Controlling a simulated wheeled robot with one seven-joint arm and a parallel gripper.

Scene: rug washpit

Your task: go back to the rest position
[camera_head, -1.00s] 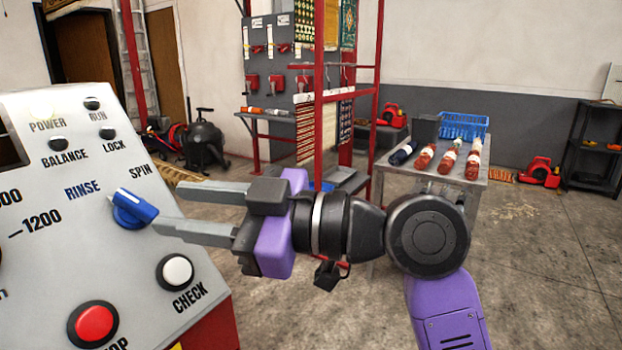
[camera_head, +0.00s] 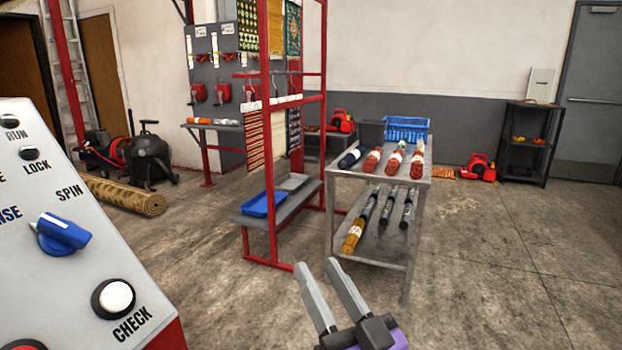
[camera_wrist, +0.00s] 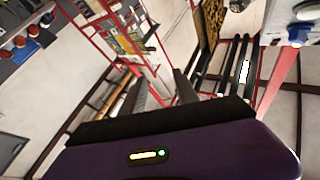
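My gripper (camera_head: 337,294) is at the bottom middle of the head view, with its two grey fingers pointing up and apart. It is open, with nothing between the fingers. The fingers also show in the wrist view (camera_wrist: 158,90), apart and empty. The control panel (camera_head: 70,290) stands at the left of the head view. Its blue knob (camera_head: 62,234) lies between the RINSE and SPIN labels, and a white CHECK button (camera_head: 116,296) is below it. My gripper is well to the right of the panel and touches nothing in view.
A rolled rug (camera_head: 125,196) and black vacuum (camera_head: 150,158) lie farther back.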

